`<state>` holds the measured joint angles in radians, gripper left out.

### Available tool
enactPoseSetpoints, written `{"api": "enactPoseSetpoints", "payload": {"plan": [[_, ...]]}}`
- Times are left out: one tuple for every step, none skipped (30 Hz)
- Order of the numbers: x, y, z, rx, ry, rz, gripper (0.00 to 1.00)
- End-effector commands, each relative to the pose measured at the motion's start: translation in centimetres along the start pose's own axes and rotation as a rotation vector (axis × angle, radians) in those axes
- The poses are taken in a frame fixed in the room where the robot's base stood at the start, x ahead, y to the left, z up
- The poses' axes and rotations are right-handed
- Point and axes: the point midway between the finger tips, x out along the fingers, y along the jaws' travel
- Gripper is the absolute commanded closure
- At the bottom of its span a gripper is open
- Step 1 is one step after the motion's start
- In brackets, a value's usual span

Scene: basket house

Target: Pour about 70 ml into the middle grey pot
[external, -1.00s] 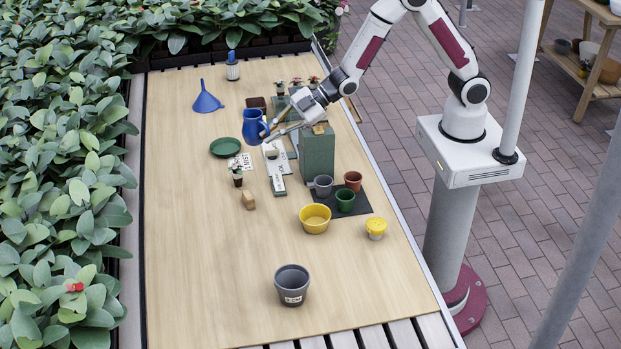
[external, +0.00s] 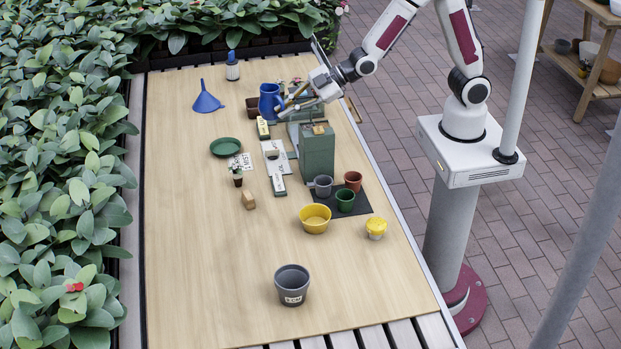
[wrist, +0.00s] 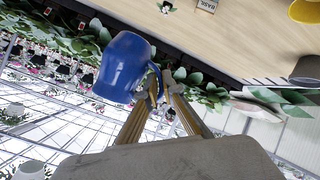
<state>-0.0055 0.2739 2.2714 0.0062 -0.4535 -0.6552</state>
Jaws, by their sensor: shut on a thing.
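My gripper (external: 284,104) is shut on the blue jug (external: 268,100), at its handle side, near the far part of the table. What is in the jug is hidden. A large grey pot (external: 292,288) with a white label stands alone at the near end of the table. A smaller grey pot (external: 322,187) stands near a green pot (external: 345,201) and a terracotta pot (external: 353,180) on a dark mat. I cannot tell which grey pot counts as the middle one.
A green-grey block (external: 317,155) stands between the jug and the pots. A yellow bowl (external: 314,226) and a small yellow pot (external: 376,234) are nearer. A blue funnel (external: 206,102) and green dish (external: 225,147) lie left. The table's left near area is clear.

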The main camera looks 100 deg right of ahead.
Motion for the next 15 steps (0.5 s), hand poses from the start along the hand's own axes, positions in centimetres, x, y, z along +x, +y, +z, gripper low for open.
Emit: {"api": "enactPoseSetpoints", "payload": {"plan": [[0.3,-0.7,-0.4,-0.006,0.005,-0.008,1.00],[0.5,-0.9,-0.6,-0.007,0.006,-0.010,1.00],[0.6,-1.2,-0.8,-0.010,0.009,-0.013,1.00],[0.7,-1.4,-1.1,-0.013,0.011,-0.016,1.00],[0.9,-1.8,-1.3,-0.016,0.014,-0.020,1.00],[1.1,-2.2,-1.6,-0.018,0.017,-0.024,1.00],[1.2,-2.4,-1.8,-0.019,0.019,-0.026,1.00],[1.4,-2.8,-2.1,-0.021,0.021,-0.029,1.00],[1.6,-3.3,-2.5,-0.026,0.026,-0.035,1.00],[1.8,-3.7,-2.8,-0.029,0.029,-0.039,1.00],[1.9,-4.0,-3.1,-0.032,0.031,-0.042,1.00],[2.1,-4.7,-3.5,-0.036,0.036,-0.048,1.00],[2.4,-5.2,-3.8,-0.039,0.039,-0.053,1.00],[2.5,-5.6,-4.2,-0.043,0.042,-0.058,1.00],[2.8,-6.3,-4.7,-0.047,0.047,-0.064,1.00]]}}
